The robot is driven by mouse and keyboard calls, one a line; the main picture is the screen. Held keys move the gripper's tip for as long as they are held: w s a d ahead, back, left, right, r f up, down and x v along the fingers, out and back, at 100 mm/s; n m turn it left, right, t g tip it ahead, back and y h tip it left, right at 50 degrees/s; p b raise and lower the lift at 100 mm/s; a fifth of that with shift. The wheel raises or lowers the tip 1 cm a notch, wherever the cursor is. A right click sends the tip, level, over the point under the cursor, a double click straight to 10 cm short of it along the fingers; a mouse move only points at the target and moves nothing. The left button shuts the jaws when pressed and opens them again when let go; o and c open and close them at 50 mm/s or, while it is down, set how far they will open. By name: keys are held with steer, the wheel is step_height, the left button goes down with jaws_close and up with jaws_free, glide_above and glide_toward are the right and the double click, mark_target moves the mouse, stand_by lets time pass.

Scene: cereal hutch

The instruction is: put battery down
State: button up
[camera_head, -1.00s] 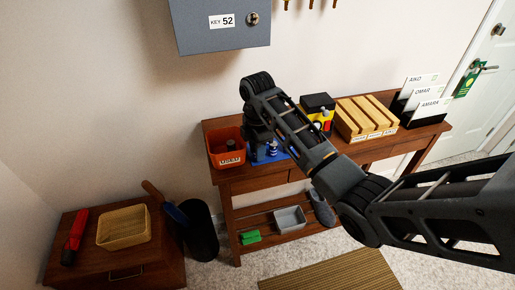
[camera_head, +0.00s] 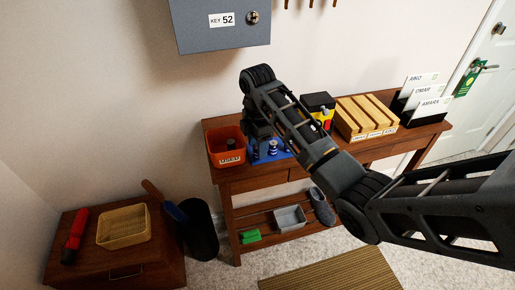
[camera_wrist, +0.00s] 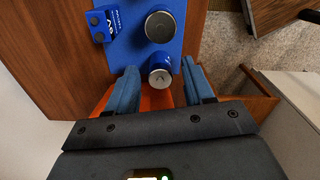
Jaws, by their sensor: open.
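My gripper (camera_wrist: 159,68) is open, with one blue finger on each side of a blue battery (camera_wrist: 160,77) with a round metal top. The battery is at the fingertips; a gap shows on each side, and what is under it is hidden. A larger round battery (camera_wrist: 160,27) stands just beyond it on a blue mat (camera_wrist: 133,50). A boxy blue battery (camera_wrist: 102,24) is at the upper left. In the head view my gripper is mostly hidden behind my wrist, above the blue mat (camera_head: 284,153) on the wooden table.
An orange labelled bin (camera_head: 225,160) is left of the mat on the table (camera_head: 300,172). A black and yellow box (camera_head: 319,106), a wooden slotted rack (camera_head: 366,116) and name cards (camera_head: 424,90) are to the right. A grey key cabinet (camera_head: 220,25) hangs above.

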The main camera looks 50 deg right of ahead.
step_height(320, 180, up, 9)
steer(key=p, duration=0.3)
steer(key=shift+f+p, duration=0.15)
steer(key=shift+p, duration=0.25)
steer(key=shift+r, duration=0.85)
